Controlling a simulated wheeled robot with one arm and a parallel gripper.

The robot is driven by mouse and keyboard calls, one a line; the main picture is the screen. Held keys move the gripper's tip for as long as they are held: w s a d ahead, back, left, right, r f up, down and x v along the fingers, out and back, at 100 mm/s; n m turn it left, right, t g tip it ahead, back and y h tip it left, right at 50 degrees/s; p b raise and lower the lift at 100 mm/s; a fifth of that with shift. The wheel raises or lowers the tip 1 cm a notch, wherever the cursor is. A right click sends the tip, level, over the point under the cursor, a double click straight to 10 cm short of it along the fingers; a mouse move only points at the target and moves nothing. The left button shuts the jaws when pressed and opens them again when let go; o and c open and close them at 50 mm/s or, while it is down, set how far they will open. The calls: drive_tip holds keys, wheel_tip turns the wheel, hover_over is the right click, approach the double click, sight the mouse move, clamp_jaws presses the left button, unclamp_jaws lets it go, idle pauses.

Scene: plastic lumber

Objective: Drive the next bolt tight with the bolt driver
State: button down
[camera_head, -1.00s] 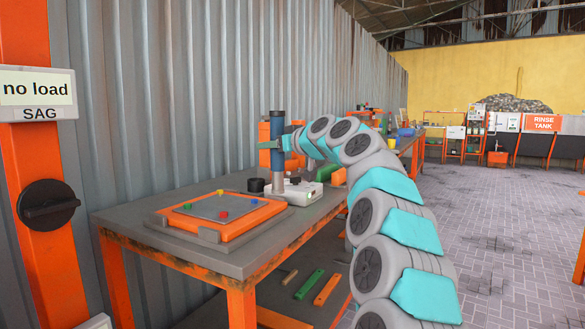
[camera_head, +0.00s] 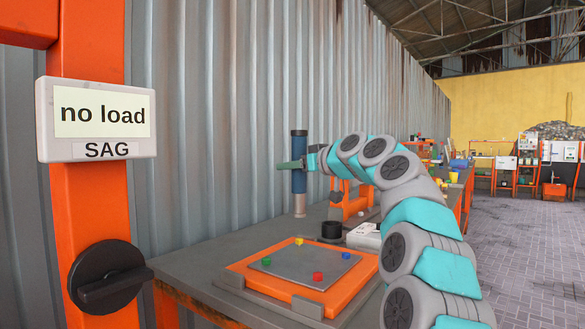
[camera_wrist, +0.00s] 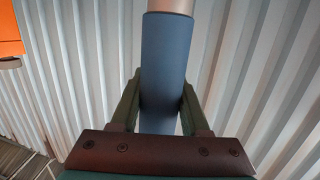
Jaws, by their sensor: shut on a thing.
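My gripper (camera_head: 298,164) is shut on the bolt driver (camera_head: 299,180), which has a dark blue body and a pale metal lower end. The driver is upright, with its lower end apart from the plate, behind it in the head view. In the wrist view the driver (camera_wrist: 165,60) stands between the two green fingers of my gripper (camera_wrist: 162,95). A grey plate (camera_head: 300,265) lies on an orange frame (camera_head: 262,287) on the workbench. Yellow (camera_head: 299,241), blue (camera_head: 346,255), red (camera_head: 318,276) and green (camera_head: 266,261) bolt heads sit near its corners.
Grey blocks (camera_head: 307,307) edge the orange frame on the workbench (camera_head: 195,264). A black round part (camera_head: 331,230) and a white box (camera_head: 364,237) stand behind the plate. An orange post carries a "no load" SAG display (camera_head: 100,120) and a black knob (camera_head: 110,277) at left.

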drive_tip(key=shift+s+f+b, duration=0.1)
drive_tip(key=shift+f+b, duration=2.65)
drive_tip(key=shift+b, duration=0.35)
drive_tip(key=shift+f+b, duration=1.5)
drive_tip(key=shift+f, duration=0.05)
idle(0.8)
drive_tip(key=shift+r, duration=0.15)
wheel_tip(320, 180, up, 5)
drive_tip(key=p, duration=0.4)
drive_tip(key=shift+r+p, duration=0.2)
drive_tip(key=shift+p, duration=0.15)
